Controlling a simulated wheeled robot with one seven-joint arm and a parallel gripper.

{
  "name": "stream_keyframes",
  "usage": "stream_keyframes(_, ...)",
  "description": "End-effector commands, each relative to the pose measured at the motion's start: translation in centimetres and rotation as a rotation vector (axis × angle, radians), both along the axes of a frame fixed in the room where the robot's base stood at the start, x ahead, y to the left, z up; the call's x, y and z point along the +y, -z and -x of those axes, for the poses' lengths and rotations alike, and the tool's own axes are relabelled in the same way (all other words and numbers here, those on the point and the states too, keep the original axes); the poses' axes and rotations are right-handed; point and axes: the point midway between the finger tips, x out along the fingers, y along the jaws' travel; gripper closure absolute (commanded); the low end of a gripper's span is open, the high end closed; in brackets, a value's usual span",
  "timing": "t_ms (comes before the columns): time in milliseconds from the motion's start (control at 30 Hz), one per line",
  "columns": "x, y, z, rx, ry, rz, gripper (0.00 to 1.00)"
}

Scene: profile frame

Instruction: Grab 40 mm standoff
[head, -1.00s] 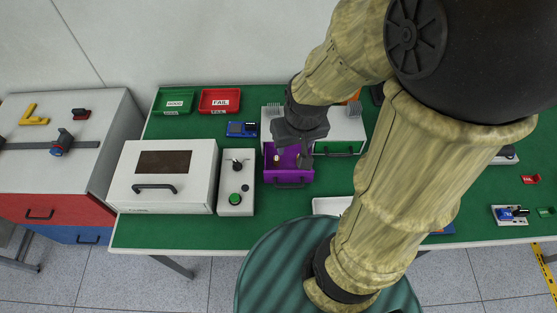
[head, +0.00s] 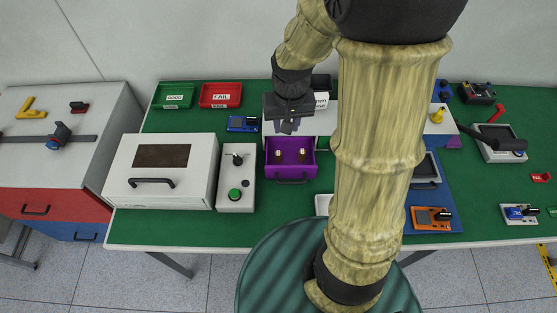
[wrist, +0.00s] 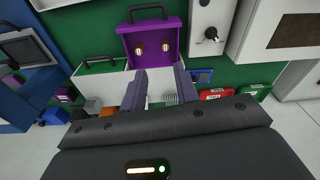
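An open purple drawer (head: 291,171) sticks out of the front of a white cabinet (head: 325,124) on the green table. Two small upright pieces, pale with brass-brown parts, stand inside it: a left one (head: 278,155) and a right one (head: 302,155). They look like standoffs, but I cannot tell which is 40 mm. The wrist view shows both pieces (wrist: 139,50) (wrist: 165,45) in the drawer (wrist: 155,37). My gripper (head: 288,129) is above the cabinet, just behind the drawer. In the wrist view its fingers (wrist: 161,78) are apart with nothing between them.
A white box with a dark window (head: 162,170) and a control box with a green button (head: 235,182) stand left of the drawer. Green (head: 174,96) and red (head: 220,95) trays and a blue device (head: 242,124) lie behind. My arm hides the table right of the drawer.

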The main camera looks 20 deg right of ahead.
Motion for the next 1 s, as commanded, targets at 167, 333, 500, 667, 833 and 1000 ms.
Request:
stream_keyframes(167, 0.1, 5.6, -5.2, 0.082, 0.088, -0.007, 0.69)
stream_keyframes(333, 0.2, 7.5, -7.5, 0.121, 0.137, -0.008, 0.69)
stream_keyframes(500, 0.2, 7.4, -7.7, 0.125, 0.142, -0.008, 0.69)
stream_keyframes(667, 0.2, 7.4, -7.7, 0.125, 0.141, -0.008, 0.69)
stream_keyframes(833, 0.2, 8.6, -7.6, 0.128, 0.141, -0.008, 0.69)
stream_keyframes(1000, 0.2, 11.4, -7.5, 0.13, 0.141, -0.007, 0.69)
